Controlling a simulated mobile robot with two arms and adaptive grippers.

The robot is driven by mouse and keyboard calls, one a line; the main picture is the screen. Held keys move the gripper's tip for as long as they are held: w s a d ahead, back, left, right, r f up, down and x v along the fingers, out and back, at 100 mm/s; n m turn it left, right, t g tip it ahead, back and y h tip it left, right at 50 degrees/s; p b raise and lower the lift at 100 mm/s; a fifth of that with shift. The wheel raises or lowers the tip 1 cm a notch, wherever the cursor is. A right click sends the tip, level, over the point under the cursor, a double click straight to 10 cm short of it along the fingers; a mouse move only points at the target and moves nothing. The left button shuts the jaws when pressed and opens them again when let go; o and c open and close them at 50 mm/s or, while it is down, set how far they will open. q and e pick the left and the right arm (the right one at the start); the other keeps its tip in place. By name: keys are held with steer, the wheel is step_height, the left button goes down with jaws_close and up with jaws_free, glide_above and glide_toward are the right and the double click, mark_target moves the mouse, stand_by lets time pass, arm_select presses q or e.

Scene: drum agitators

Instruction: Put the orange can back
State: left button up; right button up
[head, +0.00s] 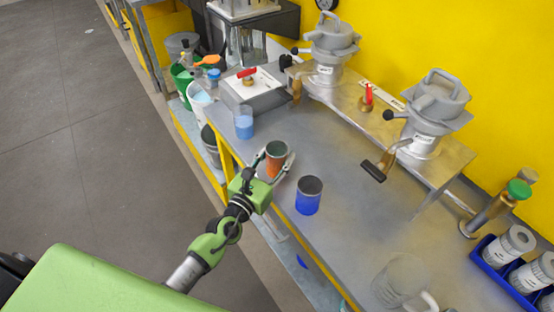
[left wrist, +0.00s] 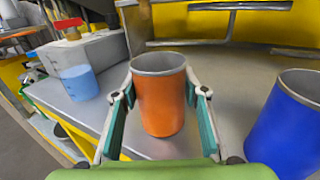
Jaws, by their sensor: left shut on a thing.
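The orange can (head: 277,162) is an open-topped cylinder with a grey rim, upright near the front edge of the metal bench. My left gripper (head: 272,167) is shut on it, one finger on each side. In the left wrist view the orange can (left wrist: 161,100) fills the space between the teal finger pads. I cannot tell whether its base touches the bench. My right gripper is not in view.
A blue can (head: 308,197) stands close to the right of the orange can. A beaker of blue liquid (head: 243,122) is behind to the left. Drum agitators (head: 436,105) line the back. A clear jug (head: 398,282) stands at the right front. The middle bench is clear.

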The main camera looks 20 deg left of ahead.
arm_select(q)
steer(key=shift+f, duration=0.1)
steer(key=o, duration=1.2)
steer(key=shift+r, duration=0.25)
steer(key=s+a+b, duration=0.2)
steer(key=s, duration=1)
